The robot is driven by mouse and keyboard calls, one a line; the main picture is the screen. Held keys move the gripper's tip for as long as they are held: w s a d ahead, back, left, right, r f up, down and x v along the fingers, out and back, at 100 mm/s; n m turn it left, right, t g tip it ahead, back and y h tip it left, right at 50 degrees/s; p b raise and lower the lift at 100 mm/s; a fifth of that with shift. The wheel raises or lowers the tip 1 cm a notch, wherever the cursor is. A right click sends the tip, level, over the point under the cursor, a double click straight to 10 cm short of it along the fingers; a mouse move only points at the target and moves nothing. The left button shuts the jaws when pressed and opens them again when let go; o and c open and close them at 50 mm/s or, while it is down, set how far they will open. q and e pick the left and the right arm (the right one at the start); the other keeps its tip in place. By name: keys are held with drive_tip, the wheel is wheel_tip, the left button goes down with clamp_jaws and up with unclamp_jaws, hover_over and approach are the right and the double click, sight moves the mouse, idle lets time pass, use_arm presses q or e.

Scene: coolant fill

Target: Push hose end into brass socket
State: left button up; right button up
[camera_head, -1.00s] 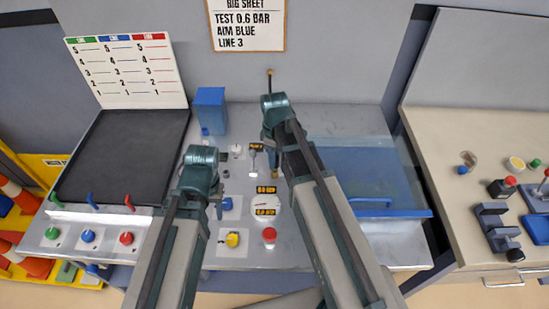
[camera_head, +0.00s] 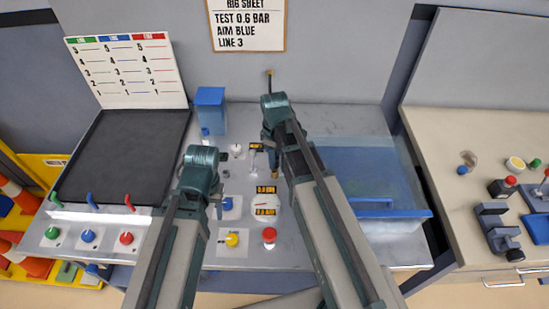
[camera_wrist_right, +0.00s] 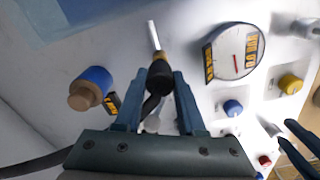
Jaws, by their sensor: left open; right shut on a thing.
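In the right wrist view my right gripper (camera_wrist_right: 158,90) is shut on the black hose end (camera_wrist_right: 160,76), which has a brass-coloured rim. A pale rod (camera_wrist_right: 153,36) shows just beyond the rim; I cannot tell whether they touch. A blue cylinder with a brass-tan front (camera_wrist_right: 91,88) stands on the panel to the left, apart from the hose end; I cannot tell whether it is the brass socket. In the head view my right gripper (camera_head: 268,138) is over the bench, its tips mostly hidden. My left gripper (camera_head: 216,202) is open and empty, left of the gauge.
A white gauge (camera_wrist_right: 236,54) with a red needle is right of the hose end in the wrist view. A blue knob (camera_wrist_right: 233,107) and a yellow knob (camera_wrist_right: 290,83) are near it. A clear blue-edged tray (camera_head: 392,212) is right of my right arm.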

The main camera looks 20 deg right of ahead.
use_arm(q)
drive_tip(key=shift+f+b, duration=1.05)
drive_tip(key=shift+f, duration=0.05)
use_arm(e)
drive_tip(key=shift+f, duration=1.1)
drive_tip(key=o, duration=1.1)
drive_tip(key=shift+o, duration=0.2)
use_arm(q)
drive_tip(key=shift+r, duration=0.2)
use_arm(e)
drive_tip(key=shift+r, duration=0.15)
use_arm(q)
wheel_tip(320, 180, up, 14)
drive_tip(key=p, duration=1.4)
drive_tip(key=shift+f, duration=0.25)
use_arm(e)
wheel_tip(320, 180, up, 14)
drive_tip(key=shift+f, duration=0.2)
